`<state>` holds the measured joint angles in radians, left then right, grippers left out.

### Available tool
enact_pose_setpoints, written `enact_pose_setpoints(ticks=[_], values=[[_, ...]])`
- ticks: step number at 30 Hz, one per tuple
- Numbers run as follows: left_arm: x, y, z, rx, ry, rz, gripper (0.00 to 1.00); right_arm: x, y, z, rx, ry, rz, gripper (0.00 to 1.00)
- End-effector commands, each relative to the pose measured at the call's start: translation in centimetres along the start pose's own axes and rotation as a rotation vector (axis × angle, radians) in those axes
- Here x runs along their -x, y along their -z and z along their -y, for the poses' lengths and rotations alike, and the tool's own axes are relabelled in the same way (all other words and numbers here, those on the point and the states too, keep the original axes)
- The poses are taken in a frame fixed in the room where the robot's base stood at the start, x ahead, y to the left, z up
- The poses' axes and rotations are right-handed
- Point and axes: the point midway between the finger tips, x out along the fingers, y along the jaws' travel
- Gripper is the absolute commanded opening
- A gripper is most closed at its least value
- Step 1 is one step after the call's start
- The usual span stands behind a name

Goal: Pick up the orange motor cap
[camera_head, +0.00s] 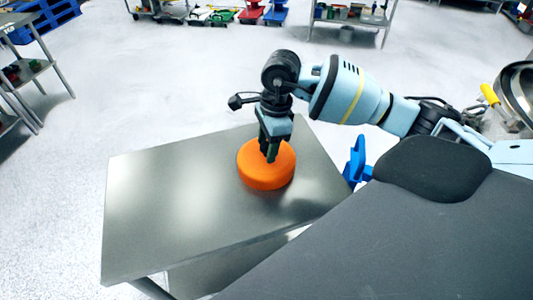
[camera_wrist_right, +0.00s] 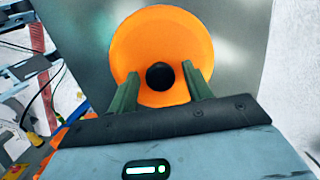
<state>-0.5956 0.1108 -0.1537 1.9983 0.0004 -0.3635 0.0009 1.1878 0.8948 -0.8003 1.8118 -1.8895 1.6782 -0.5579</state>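The orange motor cap (camera_head: 266,176) is a round disc lying flat on a grey metal table (camera_head: 160,215). In the right wrist view the cap (camera_wrist_right: 185,45) shows a black round knob (camera_wrist_right: 160,76) at its middle. My right gripper (camera_head: 270,153) points down over the cap. In the wrist view its two green fingers (camera_wrist_right: 160,82) are apart, one on each side of the knob. I cannot tell whether the fingers touch the knob; a gap seems to show on both sides. My left gripper is not in view.
The table is otherwise bare, with free room left of the cap. A blue part (camera_head: 356,160) stands by the table's right edge. Shelves (camera_head: 30,70) stand at the far left and carts (camera_head: 250,12) at the back.

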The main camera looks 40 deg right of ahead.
Motion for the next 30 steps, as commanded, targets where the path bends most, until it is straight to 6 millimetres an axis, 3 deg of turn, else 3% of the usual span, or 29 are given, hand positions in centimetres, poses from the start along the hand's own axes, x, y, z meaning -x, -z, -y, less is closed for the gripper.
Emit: enact_pose_setpoints(ticks=[1,11,23,30], values=[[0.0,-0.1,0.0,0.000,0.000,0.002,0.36,0.0,0.0,0.0,0.000,0.000,0.000,0.43],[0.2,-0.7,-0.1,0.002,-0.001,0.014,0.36,0.1,0.0,0.0,0.000,0.001,0.000,0.00],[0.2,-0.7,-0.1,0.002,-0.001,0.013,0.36,0.2,0.0,0.1,0.000,0.002,0.001,0.00],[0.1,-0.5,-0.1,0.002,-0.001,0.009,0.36,1.5,-0.2,0.1,0.000,0.003,0.002,0.00]])
